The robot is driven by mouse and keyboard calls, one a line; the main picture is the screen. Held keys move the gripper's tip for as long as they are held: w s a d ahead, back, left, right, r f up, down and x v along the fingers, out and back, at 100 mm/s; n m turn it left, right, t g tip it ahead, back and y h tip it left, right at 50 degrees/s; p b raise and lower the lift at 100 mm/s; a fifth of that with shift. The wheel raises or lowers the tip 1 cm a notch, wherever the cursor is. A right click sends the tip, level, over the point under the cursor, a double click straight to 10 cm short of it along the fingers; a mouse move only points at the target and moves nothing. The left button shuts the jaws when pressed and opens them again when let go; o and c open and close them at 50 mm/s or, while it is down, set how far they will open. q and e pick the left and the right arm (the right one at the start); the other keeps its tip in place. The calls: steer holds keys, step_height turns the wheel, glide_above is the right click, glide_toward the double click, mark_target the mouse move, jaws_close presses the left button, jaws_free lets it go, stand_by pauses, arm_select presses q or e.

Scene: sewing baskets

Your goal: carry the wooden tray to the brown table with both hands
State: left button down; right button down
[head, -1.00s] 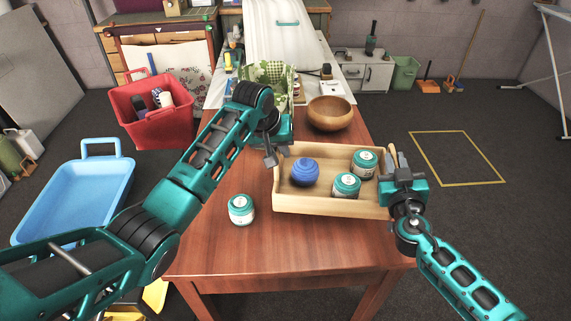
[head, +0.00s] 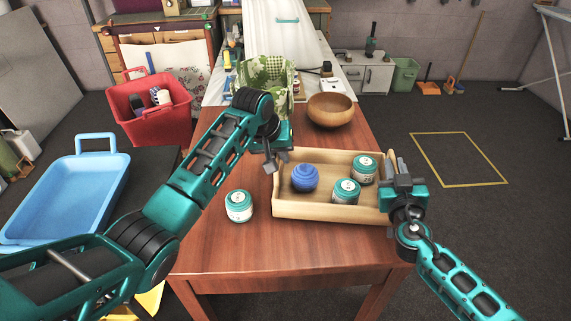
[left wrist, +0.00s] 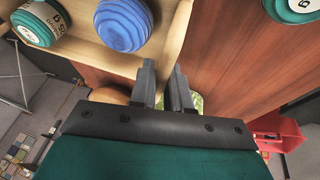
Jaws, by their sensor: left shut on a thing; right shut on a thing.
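The wooden tray (head: 330,213) is over the brown table (head: 240,255), at its right side; I cannot tell if it rests on the top. My left gripper (head: 277,162) is shut on the tray's left wall. In the left wrist view its fingers (left wrist: 163,88) are beside that wall (left wrist: 180,35), with the ball (left wrist: 122,22) inside. My right gripper (head: 393,165) is shut on the right wall; its fingertips are partly hidden.
A wooden bowl (head: 331,110) and a green patterned basket (head: 266,78) stand behind. A blue tub (head: 60,205) and a red basket (head: 150,125) are at left. The table's front is clear.

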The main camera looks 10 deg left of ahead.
arm_select(q)
steer(key=shift+w+a+f+b, duration=0.1)
steer(key=shift+a+f+b, duration=0.2)
steer(key=shift+f+b, duration=0.25)
arm_select(e)
steer(key=shift+w+d+f, duration=0.1)
steer(key=shift+d+f, duration=0.25)
steer(key=shift+f, duration=0.3)
arm_select(q)
steer(key=c, duration=1.4)
jaws_free()
steer(key=shift+r, duration=0.1)
arm_select(e)
steer(key=c, duration=1.4)
jaws_free()
steer(key=shift+r, duration=0.15)
arm_select(q)
steer(key=shift+o, duration=1.4)
steer(key=shift+d, duration=0.1)
arm_select(e)
steer(key=shift+o, duration=1.4)
steer(key=shift+a, duration=0.1)
arm_select(q)
steer(key=shift+d, duration=0.1)
arm_select(e)
steer(key=shift+a, duration=0.15)
